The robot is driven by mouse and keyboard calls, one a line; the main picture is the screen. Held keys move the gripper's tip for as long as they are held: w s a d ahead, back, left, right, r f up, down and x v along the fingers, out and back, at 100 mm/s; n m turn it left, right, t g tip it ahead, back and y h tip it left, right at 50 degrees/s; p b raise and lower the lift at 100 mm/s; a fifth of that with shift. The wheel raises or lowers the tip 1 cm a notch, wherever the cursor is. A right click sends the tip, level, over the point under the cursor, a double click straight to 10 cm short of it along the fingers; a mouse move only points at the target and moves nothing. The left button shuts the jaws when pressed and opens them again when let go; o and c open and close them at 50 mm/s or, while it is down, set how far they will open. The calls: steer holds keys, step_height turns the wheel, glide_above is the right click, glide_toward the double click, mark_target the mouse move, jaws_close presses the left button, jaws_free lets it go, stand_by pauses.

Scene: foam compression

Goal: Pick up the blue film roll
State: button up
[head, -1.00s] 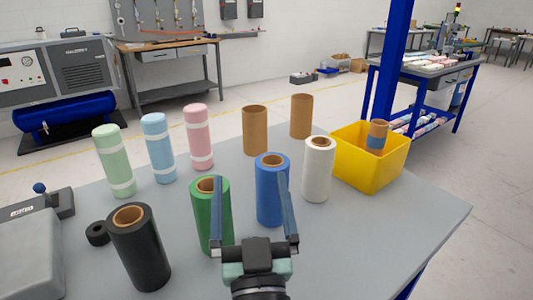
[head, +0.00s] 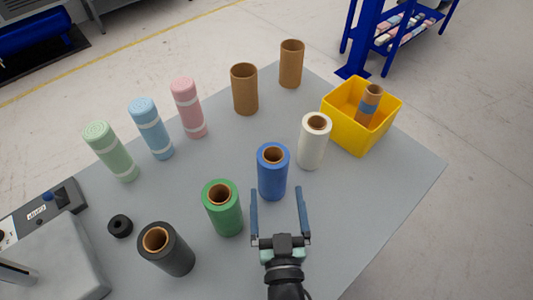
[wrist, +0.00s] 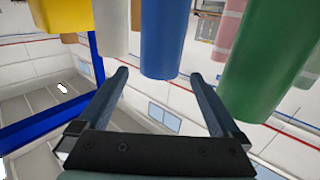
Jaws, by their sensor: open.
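The blue film roll (head: 272,172) stands upright on the grey table, with a brown core showing at its top. It stands between the green roll (head: 223,209) and the white roll (head: 313,141). My gripper (head: 278,190) is open and empty, on the near side of the blue roll, its two fingers pointing towards it. In the wrist view the blue roll (wrist: 163,38) appears beyond and between the open fingertips, apart from them as far as I can tell.
A black roll (head: 167,250) and a small black ring (head: 120,226) are at the left. Pastel foam rolls (head: 188,108) and brown cardboard tubes (head: 244,89) stand behind. A yellow bin (head: 340,128) holding a tube is at the right. The table's right front is clear.

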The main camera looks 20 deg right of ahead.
mark_target(272, 152)
steer(key=shift+w+d+r, duration=0.2)
steer(key=shift+w+r, duration=0.1)
steer(key=shift+w, duration=0.2)
steer(key=x, duration=0.2)
steer(key=p+x, duration=0.1)
steer(key=x, duration=0.2)
steer(key=shift+f, duration=0.2)
steer(key=shift+w+d+r+p, duration=0.2)
steer(key=shift+w+p, duration=0.1)
steer(key=shift+w, duration=0.35)
steer(key=shift+p+x, duration=0.65)
steer(key=shift+x, duration=1.7)
steer(key=shift+a, duration=0.15)
jaws_close()
